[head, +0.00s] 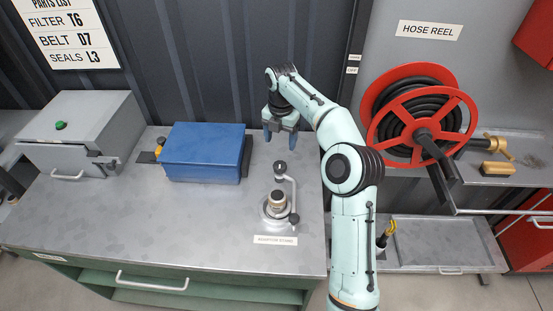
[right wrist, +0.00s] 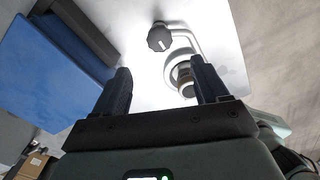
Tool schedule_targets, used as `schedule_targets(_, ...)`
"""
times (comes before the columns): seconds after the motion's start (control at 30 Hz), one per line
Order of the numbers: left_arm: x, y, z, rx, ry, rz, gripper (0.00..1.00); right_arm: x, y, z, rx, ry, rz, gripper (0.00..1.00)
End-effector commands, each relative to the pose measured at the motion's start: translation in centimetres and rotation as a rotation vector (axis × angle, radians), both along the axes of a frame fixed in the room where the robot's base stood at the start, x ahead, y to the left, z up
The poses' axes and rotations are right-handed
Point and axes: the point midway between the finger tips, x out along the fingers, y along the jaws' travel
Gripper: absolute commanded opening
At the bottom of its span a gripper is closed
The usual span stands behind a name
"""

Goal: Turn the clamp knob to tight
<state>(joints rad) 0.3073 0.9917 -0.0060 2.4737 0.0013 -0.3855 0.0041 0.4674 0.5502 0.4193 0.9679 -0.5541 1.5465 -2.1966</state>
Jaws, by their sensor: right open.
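The clamp knob (head: 280,168) is a black knob at the upper end of a bent metal arm on a small round stand (head: 268,213) on the workbench. In the right wrist view the knob (right wrist: 160,38) looks lobed, with a pale mark on its face. A brass-coloured fitting (head: 276,200) sits in the stand, below the knob. My right gripper (head: 280,143) points down, open and empty, behind the knob and apart from it. In the right wrist view its fingers (right wrist: 162,76) stand either side of an empty gap. My left gripper is not in view.
A blue box (head: 203,152) stands left of the stand, and a grey metal case (head: 85,130) is further left. A label plate (head: 275,240) lies in front of the stand. A red hose reel (head: 420,112) is on the right. The bench front is clear.

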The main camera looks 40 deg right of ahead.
Motion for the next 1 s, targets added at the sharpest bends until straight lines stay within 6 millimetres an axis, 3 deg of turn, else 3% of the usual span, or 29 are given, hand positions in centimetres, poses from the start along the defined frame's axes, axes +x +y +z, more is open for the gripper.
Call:
schedule_targets(0.3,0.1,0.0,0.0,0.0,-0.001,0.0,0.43,-0.1,0.0,-6.9,0.004,0.004,0.0,0.73)
schedule_targets(0.5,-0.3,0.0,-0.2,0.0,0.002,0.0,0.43,0.0,0.0,-10.0,0.001,0.002,-0.001,0.73)
schedule_targets(0.7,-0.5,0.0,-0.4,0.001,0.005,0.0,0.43,0.0,0.0,-11.2,0.002,0.0,-0.001,0.73)
schedule_targets(0.97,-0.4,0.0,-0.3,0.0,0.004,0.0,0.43,0.1,0.0,-11.2,0.002,-0.001,-0.001,0.73)
schedule_targets(1.0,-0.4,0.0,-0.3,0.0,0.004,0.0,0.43,0.1,0.0,-11.2,0.002,-0.001,-0.001,0.64)
